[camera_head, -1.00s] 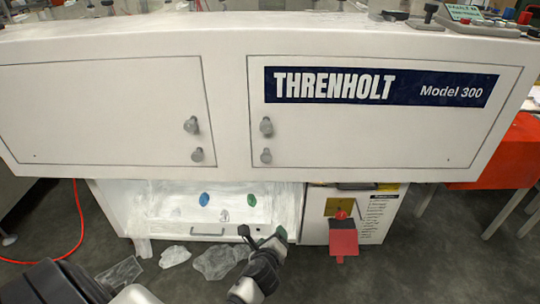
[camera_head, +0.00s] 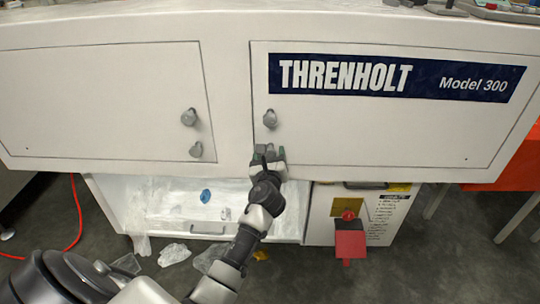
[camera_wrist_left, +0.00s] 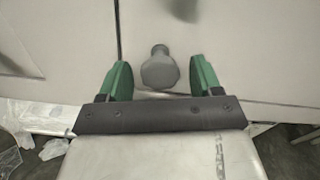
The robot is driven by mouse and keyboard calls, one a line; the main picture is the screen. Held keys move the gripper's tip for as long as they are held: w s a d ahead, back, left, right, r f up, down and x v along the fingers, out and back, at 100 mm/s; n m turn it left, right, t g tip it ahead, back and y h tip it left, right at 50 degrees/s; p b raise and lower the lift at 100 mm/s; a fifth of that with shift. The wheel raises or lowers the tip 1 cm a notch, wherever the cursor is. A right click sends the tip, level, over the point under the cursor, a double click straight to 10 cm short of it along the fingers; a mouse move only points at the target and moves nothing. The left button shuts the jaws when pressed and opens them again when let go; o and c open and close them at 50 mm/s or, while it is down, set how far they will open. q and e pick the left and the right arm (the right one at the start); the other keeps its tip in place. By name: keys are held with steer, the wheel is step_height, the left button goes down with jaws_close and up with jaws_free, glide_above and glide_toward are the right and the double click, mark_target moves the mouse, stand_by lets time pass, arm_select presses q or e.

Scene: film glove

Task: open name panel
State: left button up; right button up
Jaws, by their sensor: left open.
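The name panel (camera_head: 380,125) is a white door with a dark blue "THRENHOLT Model 300" label (camera_head: 400,78). It looks closed, flush with the cabinet front. Its upper grey knob (camera_head: 269,118) is in clear view near the panel's left edge. Its lower knob is hidden behind my left gripper (camera_head: 268,154) in the head view. In the left wrist view, my left gripper (camera_wrist_left: 160,80) is open, and a grey knob (camera_wrist_left: 159,69) lies between its green fingers, with gaps on both sides. A second knob (camera_wrist_left: 184,8) is blurred above. My right gripper is not in view.
A second closed white panel (camera_head: 100,105) with two knobs is at the left. Below is an open bay (camera_head: 165,205) with clear plastic film. A red switch with a hanging red tag (camera_head: 350,244) is at lower right. A red cable (camera_head: 76,225) lies on the floor.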

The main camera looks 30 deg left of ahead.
arm_select(q)
steer(key=shift+w+a, duration=0.3)
steer(key=shift+w, duration=0.2)
jaws_close()
